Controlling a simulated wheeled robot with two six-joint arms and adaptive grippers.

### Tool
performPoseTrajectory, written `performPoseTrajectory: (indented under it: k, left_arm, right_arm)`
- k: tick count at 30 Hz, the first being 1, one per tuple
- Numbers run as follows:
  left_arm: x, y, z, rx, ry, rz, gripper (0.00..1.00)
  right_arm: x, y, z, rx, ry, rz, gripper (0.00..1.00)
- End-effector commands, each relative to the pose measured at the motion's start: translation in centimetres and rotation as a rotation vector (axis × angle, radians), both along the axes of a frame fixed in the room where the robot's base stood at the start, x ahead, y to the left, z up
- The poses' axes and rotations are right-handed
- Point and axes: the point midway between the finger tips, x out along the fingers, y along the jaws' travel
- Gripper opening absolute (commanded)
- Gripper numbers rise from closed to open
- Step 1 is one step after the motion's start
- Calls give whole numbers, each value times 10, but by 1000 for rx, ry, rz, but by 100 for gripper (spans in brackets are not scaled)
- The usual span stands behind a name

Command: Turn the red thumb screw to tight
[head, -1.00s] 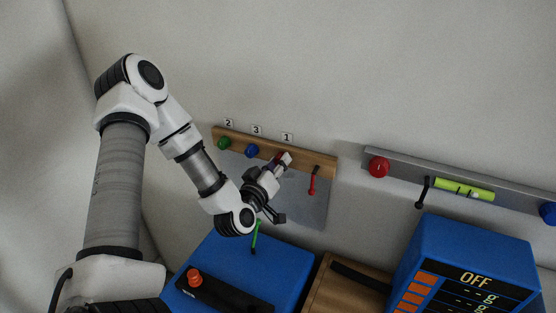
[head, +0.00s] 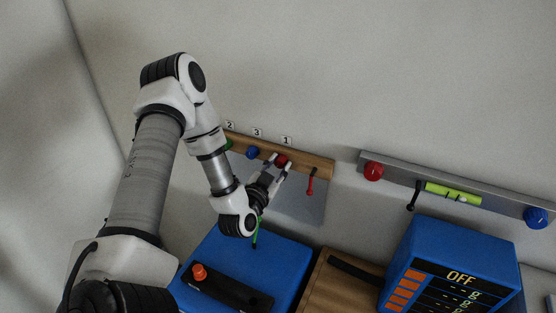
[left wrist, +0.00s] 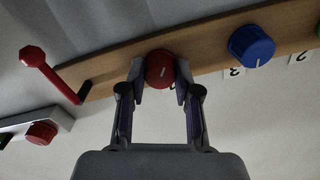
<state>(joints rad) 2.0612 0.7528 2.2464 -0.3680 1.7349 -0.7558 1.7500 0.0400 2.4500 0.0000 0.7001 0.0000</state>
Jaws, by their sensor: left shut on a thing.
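The red thumb screw (head: 282,160) sits on the wooden rail (head: 318,166) under the label 1. It also shows in the left wrist view (left wrist: 160,69), round, with a pale tilted mark on its face. My left gripper (head: 279,167) reaches it from below in the head view. In the left wrist view the left gripper's fingertips (left wrist: 159,80) lie on both sides of the red screw, shut on it. My right gripper is not in view.
A blue knob (head: 252,153) and a mostly hidden green knob (head: 228,144) share the rail. A red lever (head: 310,182) hangs close to the right of the screw. A grey rail with another red knob (head: 373,171) is farther right. A blue box (head: 285,255) stands below.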

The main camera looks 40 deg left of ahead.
Motion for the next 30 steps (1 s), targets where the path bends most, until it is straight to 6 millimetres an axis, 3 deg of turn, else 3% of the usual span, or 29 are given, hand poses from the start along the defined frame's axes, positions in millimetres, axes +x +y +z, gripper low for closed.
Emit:
performPoseTrajectory:
  k: [9, 30]
  left_arm:
    - [1, 0, 3, 285, 86, 2, 0]
    - [1, 0, 1, 832, 261, 5, 0]
  right_arm:
    - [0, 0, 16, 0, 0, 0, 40]
    - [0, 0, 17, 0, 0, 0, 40]
